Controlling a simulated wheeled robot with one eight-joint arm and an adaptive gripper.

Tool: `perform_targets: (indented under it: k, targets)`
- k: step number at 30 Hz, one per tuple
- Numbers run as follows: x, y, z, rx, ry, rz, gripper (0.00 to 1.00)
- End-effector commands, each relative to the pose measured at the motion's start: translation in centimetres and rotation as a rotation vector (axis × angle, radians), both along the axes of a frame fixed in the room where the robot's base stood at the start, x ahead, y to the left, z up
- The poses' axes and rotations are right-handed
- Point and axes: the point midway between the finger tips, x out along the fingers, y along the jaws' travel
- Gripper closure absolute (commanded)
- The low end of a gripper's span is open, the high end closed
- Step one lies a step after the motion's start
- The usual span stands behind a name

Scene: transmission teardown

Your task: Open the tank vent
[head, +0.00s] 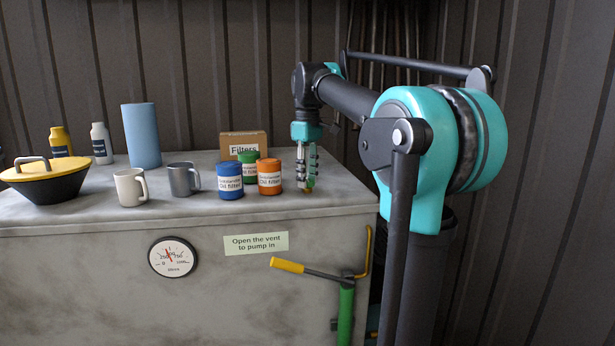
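The tank (110,275) is a large grey, stained block with a flat top. A sign (256,243) on its front reads "Open the vent to pump in". My gripper (307,186) points down near the right end of the tank top, just right of the orange oil filter can (269,178), far from the yellow-topped fitting. Its fingers look close together, but their opening is unclear.
A blue can (230,182), a green can (249,167), two mugs (131,188), a blue cylinder (141,136), two bottles (101,144) and a Filters box (243,143) crowd the top. A gauge (173,257) and a green pump with a yellow-gripped lever (287,266) are in front.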

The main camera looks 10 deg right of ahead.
Motion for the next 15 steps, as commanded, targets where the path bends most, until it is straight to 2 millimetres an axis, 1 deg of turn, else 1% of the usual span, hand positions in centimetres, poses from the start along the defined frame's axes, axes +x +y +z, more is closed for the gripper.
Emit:
perform_targets:
  k: [1, 4, 5, 12, 15]
  targets:
    - [0.01, -0.01, 0.01, 0.000, 0.000, 0.000, 0.59]
    - [0.01, -0.01, 0.01, 0.000, 0.000, 0.000, 0.47]
    - [0.01, -0.01, 0.00, 0.000, 0.000, 0.000, 0.45]
    - [-0.01, -0.01, 0.01, 0.000, 0.000, -0.001, 0.45]
    - [0.01, -0.01, 0.33, 0.000, 0.000, -0.001, 0.45]
